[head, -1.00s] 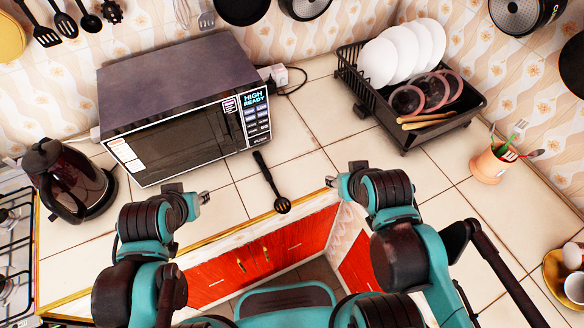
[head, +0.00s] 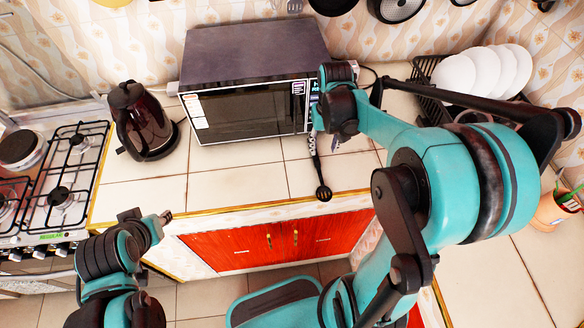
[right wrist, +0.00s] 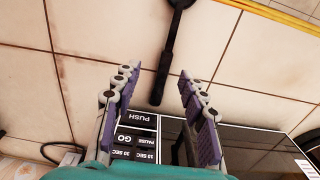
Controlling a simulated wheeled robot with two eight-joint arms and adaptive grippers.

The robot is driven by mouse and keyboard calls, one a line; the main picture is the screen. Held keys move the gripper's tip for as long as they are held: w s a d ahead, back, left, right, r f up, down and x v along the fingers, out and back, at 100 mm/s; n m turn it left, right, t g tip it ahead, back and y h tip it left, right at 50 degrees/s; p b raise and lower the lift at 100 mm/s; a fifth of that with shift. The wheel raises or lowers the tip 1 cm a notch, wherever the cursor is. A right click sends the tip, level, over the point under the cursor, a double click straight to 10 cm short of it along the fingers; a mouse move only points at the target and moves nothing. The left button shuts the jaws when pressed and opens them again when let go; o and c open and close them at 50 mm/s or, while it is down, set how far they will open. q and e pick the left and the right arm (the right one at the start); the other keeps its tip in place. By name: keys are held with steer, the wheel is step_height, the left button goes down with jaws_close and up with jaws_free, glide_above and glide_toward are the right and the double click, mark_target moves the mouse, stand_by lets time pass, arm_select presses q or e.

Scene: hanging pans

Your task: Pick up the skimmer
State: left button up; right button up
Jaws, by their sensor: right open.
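The black skimmer lies on the tiled counter in front of the microwave, its bowl (head: 323,192) towards the counter's front edge. In the right wrist view its handle (right wrist: 168,58) runs down from the top, and the handle's end appears between my open, empty right fingers (right wrist: 157,76). The right gripper (head: 324,142) hovers over the handle in the head view, partly covering it; I cannot tell the exact height gap. My left gripper (head: 163,217) is away to the lower left, in front of the counter; its fingers are too small to read.
The microwave (head: 250,114) stands right behind the skimmer. A dark kettle (head: 141,122) and a gas stove (head: 60,180) are to the left. A dish rack with white plates (head: 487,72) is at the right, partly behind my arm. Counter around the skimmer's bowl is clear.

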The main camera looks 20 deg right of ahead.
mark_target(317, 163)
steer(key=shift+w+a+f, duration=0.1)
steer(key=shift+w+f, duration=0.15)
steer(key=shift+f, duration=0.15)
step_height(317, 163, down, 2)
steer(key=shift+b, duration=0.5)
steer(key=f+b, duration=0.1)
steer(key=f, duration=0.2)
steer(key=f+b, duration=0.1)
steer(key=f, duration=0.1)
steer(key=shift+w+a+f+b, duration=0.2)
steer(key=shift+a+f+b, duration=0.05)
steer(key=shift+a+b, duration=0.15)
steer(key=shift+r, duration=0.1)
jaws_close()
